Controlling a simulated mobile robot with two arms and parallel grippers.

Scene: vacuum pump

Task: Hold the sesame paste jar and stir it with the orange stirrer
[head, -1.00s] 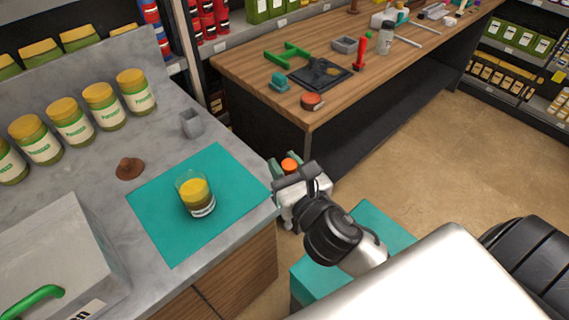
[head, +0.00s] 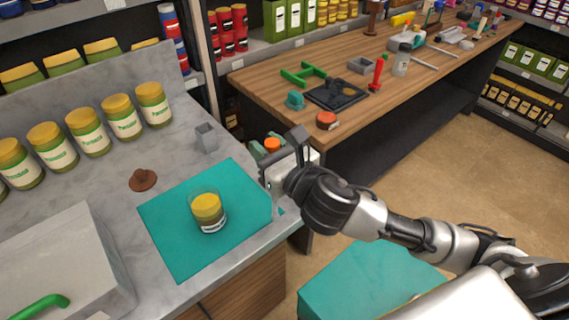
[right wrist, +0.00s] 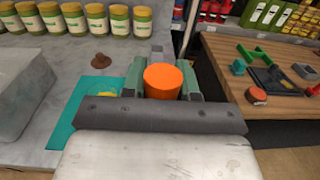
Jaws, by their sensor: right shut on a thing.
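The sesame paste jar (head: 207,211) is a clear glass jar with yellow-brown contents. It stands upright on the teal mat (head: 170,236) on the grey counter. It is partly hidden behind my gripper in the right wrist view (right wrist: 106,93). My right gripper (head: 272,160) is to the right of the jar, by the counter's edge. It is shut on the orange stirrer (head: 271,145), whose round orange top shows between the green fingers in the right wrist view (right wrist: 162,82). The stirrer's lower part is hidden. My left gripper is not in view.
Several yellow-lidded jars (head: 122,117) line the back of the counter. A small grey cup (head: 206,137) and a brown lump (head: 142,180) lie behind the mat. A grey box (head: 70,255) stands at left. A wooden workbench (head: 290,87) with tools is at the back right.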

